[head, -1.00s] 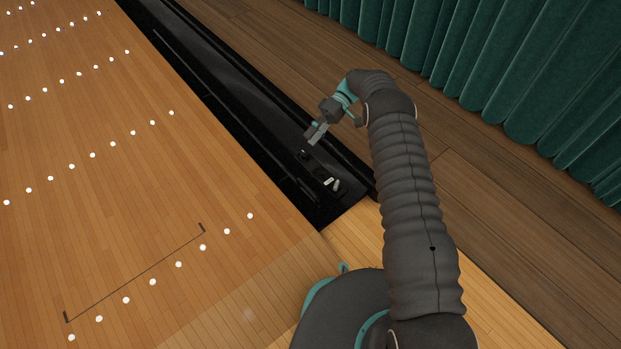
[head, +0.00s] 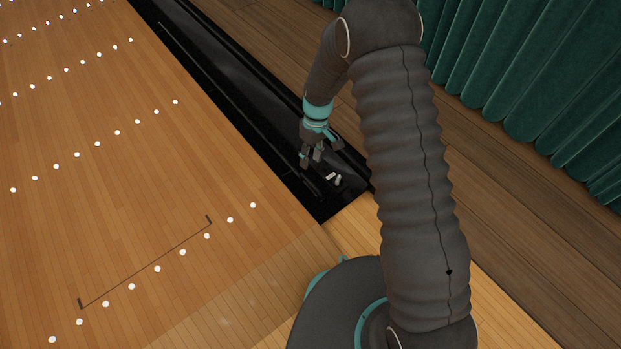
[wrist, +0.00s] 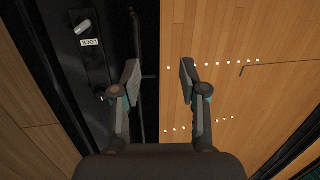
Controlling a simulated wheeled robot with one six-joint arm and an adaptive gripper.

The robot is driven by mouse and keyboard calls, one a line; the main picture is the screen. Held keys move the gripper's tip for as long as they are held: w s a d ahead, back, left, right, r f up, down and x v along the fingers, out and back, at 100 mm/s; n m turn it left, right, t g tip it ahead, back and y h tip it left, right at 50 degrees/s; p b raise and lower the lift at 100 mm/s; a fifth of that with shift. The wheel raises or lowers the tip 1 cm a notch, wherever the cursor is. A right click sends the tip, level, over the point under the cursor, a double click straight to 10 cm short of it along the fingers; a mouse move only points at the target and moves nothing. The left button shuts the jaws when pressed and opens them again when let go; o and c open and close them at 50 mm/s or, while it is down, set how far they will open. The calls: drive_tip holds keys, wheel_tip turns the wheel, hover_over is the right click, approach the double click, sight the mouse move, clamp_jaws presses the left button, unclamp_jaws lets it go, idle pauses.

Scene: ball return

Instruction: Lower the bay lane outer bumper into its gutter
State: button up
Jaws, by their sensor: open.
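The black gutter (head: 232,68) runs along the right edge of the wooden lane. A thin dark rail along its lane side looks like the bumper; its height is hard to tell. In the wrist view a dark bar (wrist: 137,40) lies along that side. Near the gutter's close end is a black plate with a pale lever (head: 338,181). In the wrist view this lever (wrist: 83,27) sits beside a white label (wrist: 90,42) reading LOCK. My gripper (head: 311,157) is open and empty, pointing down above the gutter, just beyond the lever. Its fingers (wrist: 160,67) straddle the gutter-lane edge in the wrist view.
The wooden lane (head: 120,200) with white dots and a dark bracket mark is clear at left. A darker wood floor (head: 490,190) lies right of the gutter. A green curtain (head: 520,90) hangs along the upper right.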

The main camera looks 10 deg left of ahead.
sight(310, 182)
drive_tip(key=f, duration=0.5)
drive_tip(key=w+f+t, duration=0.1)
drive_tip(key=f, duration=0.4)
drive_tip(key=f+t+b, duration=0.1)
drive_tip(key=f, duration=0.4)
drive_tip(key=shift+w+a+f+m, duration=0.2)
drive_tip(key=shift+w+f+m, duration=0.15)
drive_tip(key=shift+m, duration=0.05)
clamp_jaws()
